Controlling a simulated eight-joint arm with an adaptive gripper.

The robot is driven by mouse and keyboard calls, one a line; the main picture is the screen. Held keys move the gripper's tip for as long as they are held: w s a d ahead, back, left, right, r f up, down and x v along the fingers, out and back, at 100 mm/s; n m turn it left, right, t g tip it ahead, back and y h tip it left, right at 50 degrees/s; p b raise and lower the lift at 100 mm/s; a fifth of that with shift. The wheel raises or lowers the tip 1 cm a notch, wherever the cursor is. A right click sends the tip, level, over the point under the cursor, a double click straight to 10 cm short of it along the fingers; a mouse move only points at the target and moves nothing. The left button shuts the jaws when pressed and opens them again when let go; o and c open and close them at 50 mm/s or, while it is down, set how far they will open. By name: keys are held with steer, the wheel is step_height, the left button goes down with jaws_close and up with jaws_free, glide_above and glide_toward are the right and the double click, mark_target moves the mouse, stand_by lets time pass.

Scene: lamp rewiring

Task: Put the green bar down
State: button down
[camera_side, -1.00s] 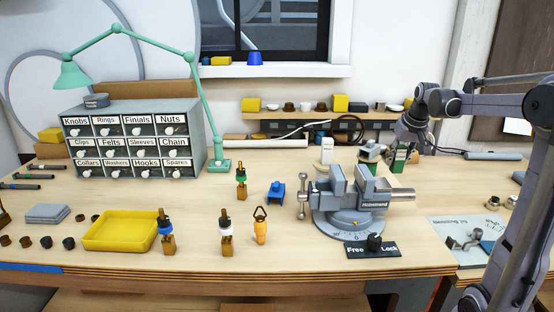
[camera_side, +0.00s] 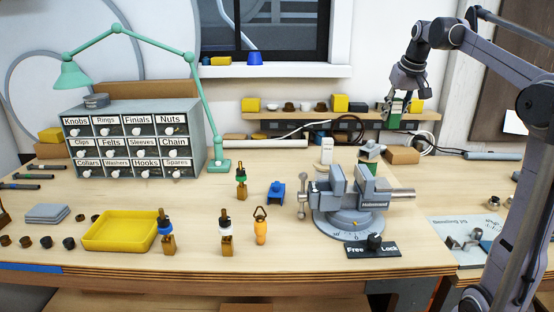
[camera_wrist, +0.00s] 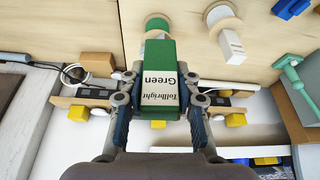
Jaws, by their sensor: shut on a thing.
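The green bar (camera_wrist: 160,62) is a block with a white label reading "Tollbright Green". My gripper (camera_wrist: 159,92) is shut on it, one finger on each side, in the wrist view. In the side view the green bar (camera_side: 394,115) hangs upright below my gripper (camera_side: 402,94), in the air above the back right of the bench, in front of the shelf. The fingers hide part of its sides.
A white bar (camera_side: 327,150) stands behind the vise (camera_side: 350,200). A round-based stand (camera_side: 370,152) is behind the vise's right side, with a brown block (camera_side: 402,155) to its right. The shelf (camera_side: 290,116) holds small items.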

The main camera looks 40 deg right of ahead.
steer(key=w+a+n+t+y, duration=0.15)
steer(key=w+a+n, duration=0.55)
steer(key=w+a, duration=1)
steer(key=w+a+n+y, duration=0.25)
steer(key=w+a, duration=0.25)
steer(key=a, duration=0.4)
steer(key=w+a+n+y, duration=0.1)
steer(key=w+a+n, duration=0.25)
steer(key=a, duration=0.65)
step_height(320, 180, down, 11)
steer(key=shift+m+g, duration=0.3)
steer(key=shift+g, duration=0.05)
steer(key=w+a+f, duration=0.1)
steer(key=a+f, duration=0.1)
steer(key=a, duration=0.1)
steer(key=w+a+f, duration=0.2)
steer(key=a+f, duration=0.1)
steer(key=w+a+f, duration=0.2)
steer(key=a, duration=0.2)
steer(key=shift+a+f, duration=0.1)
steer(key=shift+f, duration=2.1)
steer(key=shift+f, duration=0.1)
steer(key=c, duration=1)
jaws_free()
